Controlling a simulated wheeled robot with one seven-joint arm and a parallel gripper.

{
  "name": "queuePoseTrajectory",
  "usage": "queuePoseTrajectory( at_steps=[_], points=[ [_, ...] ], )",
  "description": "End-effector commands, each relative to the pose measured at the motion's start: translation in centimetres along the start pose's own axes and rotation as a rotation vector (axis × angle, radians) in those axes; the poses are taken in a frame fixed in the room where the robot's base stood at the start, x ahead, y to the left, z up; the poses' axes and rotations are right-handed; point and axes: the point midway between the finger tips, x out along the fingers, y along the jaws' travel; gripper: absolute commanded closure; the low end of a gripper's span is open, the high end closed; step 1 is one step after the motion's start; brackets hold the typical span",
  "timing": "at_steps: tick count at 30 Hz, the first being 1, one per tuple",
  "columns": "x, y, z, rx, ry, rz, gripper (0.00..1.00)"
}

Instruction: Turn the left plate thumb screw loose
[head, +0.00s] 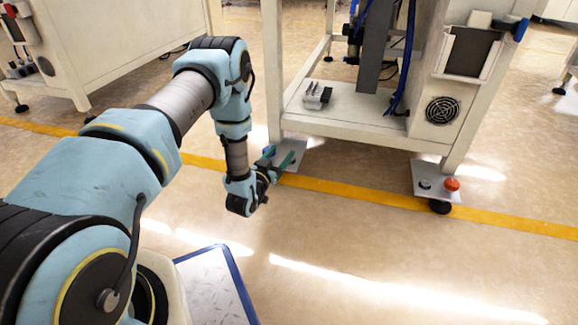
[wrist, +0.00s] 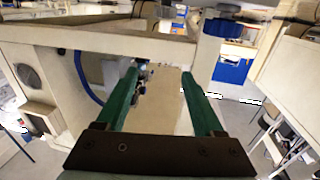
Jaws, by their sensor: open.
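The left plate (head: 291,153) is a light metal plate at the foot of the machine's left leg in the head view. My gripper (head: 279,156) is low beside that leg, with its green fingers in front of the plate. No thumb screw can be made out clearly on this plate; my fingers and wrist cover part of it. In the wrist view my gripper (wrist: 157,75) has its two green fingers wide apart, with nothing held between them. The right plate (head: 420,176) carries an orange-red knob (head: 452,184) and a small dark fitting.
The white machine frame (head: 352,118) stands over both plates, with a small grey part (head: 317,95) on its lower shelf. A yellow floor line (head: 360,194) passes in front. The floor before the machine is clear. Another white cabinet (head: 110,50) stands at the back left.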

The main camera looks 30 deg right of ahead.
Motion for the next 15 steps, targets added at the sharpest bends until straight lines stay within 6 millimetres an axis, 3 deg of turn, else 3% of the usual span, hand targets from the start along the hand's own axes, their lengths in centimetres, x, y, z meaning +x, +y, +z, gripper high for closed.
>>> queuePoseTrajectory(
  at_steps=[11,15],
  points=[
    [-0.1,0.0,8.1,0.001,-0.003,-0.001,0.31],
    [3.1,0.0,7.5,0.001,0.004,0.000,0.31]
  ],
)
